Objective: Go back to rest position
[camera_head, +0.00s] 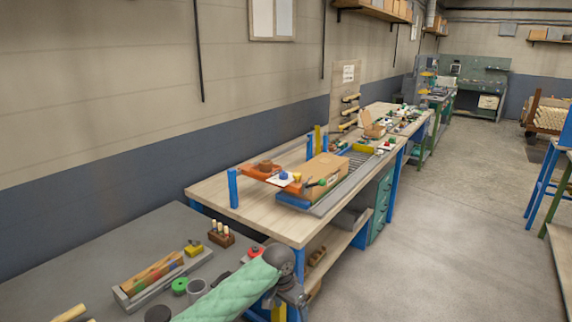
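One of my arms, in a pale green quilted sleeve, comes in from the lower left and appears to be my left. It ends in a dark grey wrist joint, with grey gripper parts (295,297) below it near the front corner of the wooden bench. The fingers are too small and unclear to show whether they are open or shut, and I see nothing clearly held. My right arm and gripper are not in view.
The grey table (130,250) at lower left holds a long tray of coloured blocks (150,277), a small peg holder (221,234) and cups. The wooden bench (215,190) bears an orange stand (262,174) and a cardboard box (318,178).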

